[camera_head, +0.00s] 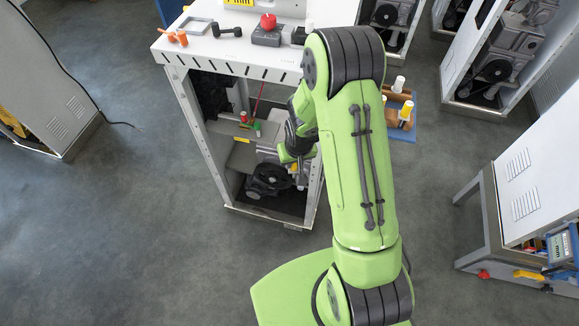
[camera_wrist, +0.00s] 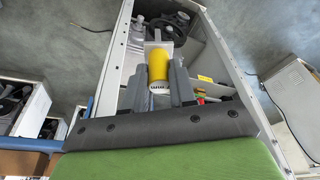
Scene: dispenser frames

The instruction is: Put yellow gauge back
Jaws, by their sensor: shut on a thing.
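A yellow cylinder (camera_wrist: 157,66), which looks like the yellow gauge, sits between the two grey fingers of my gripper (camera_wrist: 158,76) in the wrist view. It has a pale ribbed end towards the camera. My gripper is shut on it, in front of the open cabinet (camera_wrist: 112,70). In the head view my wrist is at the cabinet's open front, and my arm hides most of the gripper and the held piece. A wooden rack (camera_head: 390,116) at the right of the cabinet holds white cylinders and one with a yellow top (camera_head: 407,107).
The cabinet's white top (camera_head: 225,48) carries a red knob (camera_head: 268,21), orange pieces (camera_head: 178,38) and a black handle. Inside are a shelf with small red and green parts (camera_head: 248,122) and a black-wheeled machine (camera_head: 268,180). Grey floor (camera_head: 140,200) is clear at left.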

